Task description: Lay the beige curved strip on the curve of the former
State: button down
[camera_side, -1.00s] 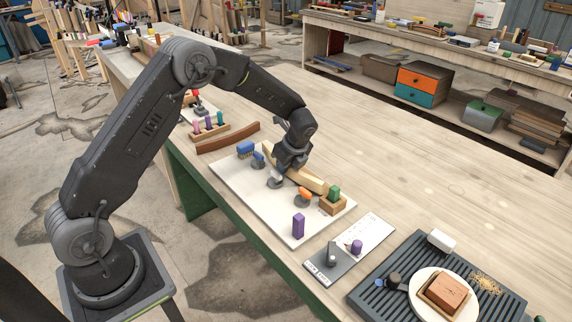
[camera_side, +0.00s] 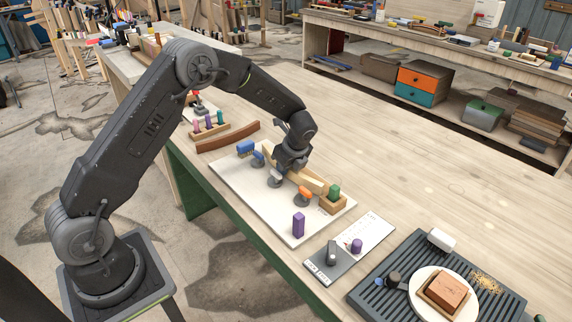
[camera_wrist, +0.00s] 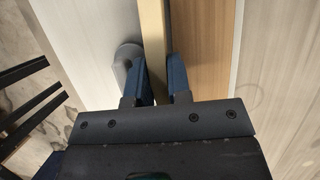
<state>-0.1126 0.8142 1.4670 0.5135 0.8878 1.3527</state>
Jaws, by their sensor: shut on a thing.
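The beige strip (camera_side: 309,182) shows on both sides of my gripper (camera_side: 289,172), running from upper left to lower right above the white board (camera_side: 237,188). My gripper is shut on the strip. In the wrist view the strip (camera_wrist: 152,40) stands between the blue fingers of my gripper (camera_wrist: 161,82). A brown wooden surface (camera_wrist: 205,45), perhaps the former, lies directly right of the strip there. I cannot tell whether the strip touches its curve. My gripper hides the middle of the strip in the side view.
Clamp-like pieces stand on the board: a blue one (camera_side: 246,148), a grey one (camera_side: 275,179) and an orange one (camera_side: 304,194). A green block (camera_side: 334,191) on wood and a purple block (camera_side: 298,224) are near its right end.

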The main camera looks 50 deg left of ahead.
jog(key=shift+f, duration=0.5)
jog(key=c, duration=1.1)
grip_release()
jog(key=shift+f, duration=0.1)
jog(key=shift+o, duration=0.6)
jog(key=shift+s+f, duration=0.1)
jog(key=shift+s, duration=0.05)
